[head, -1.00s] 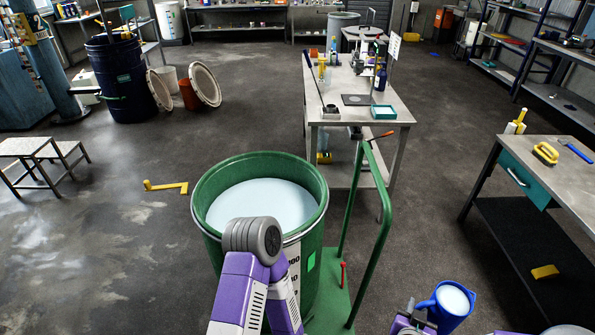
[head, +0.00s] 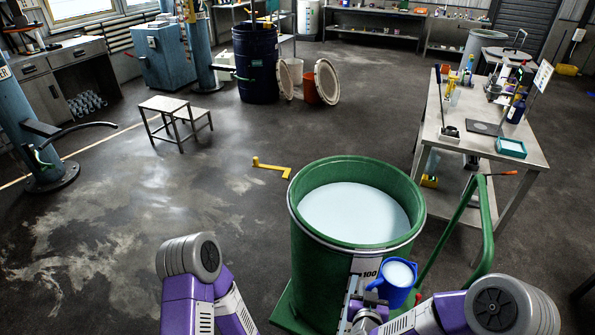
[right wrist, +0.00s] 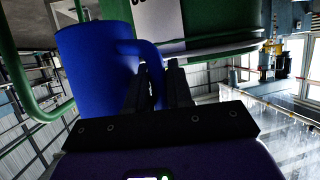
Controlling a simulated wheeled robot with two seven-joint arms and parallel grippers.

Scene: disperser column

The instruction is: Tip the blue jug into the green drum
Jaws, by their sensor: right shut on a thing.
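The green drum (head: 303,235) stands upright on a green trolley and is open at the top. A pale liquid (head: 352,212) fills it to a little below its rim. My right gripper (head: 371,298) is shut on the handle of the blue jug (head: 394,294). The jug is upright, holds pale contents, and is beside the drum's near right side, below the rim in the head view. In the right wrist view the jug (right wrist: 85,65) is at the left with its handle between the fingers, and the drum (right wrist: 215,20) is behind. My left arm shows at lower left; its gripper is out of view.
The trolley's green handle (head: 485,225) rises right of the drum. A work table (head: 455,125) with bottles and a teal tray stands beyond it. A yellow crank (head: 270,167) lies on the floor.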

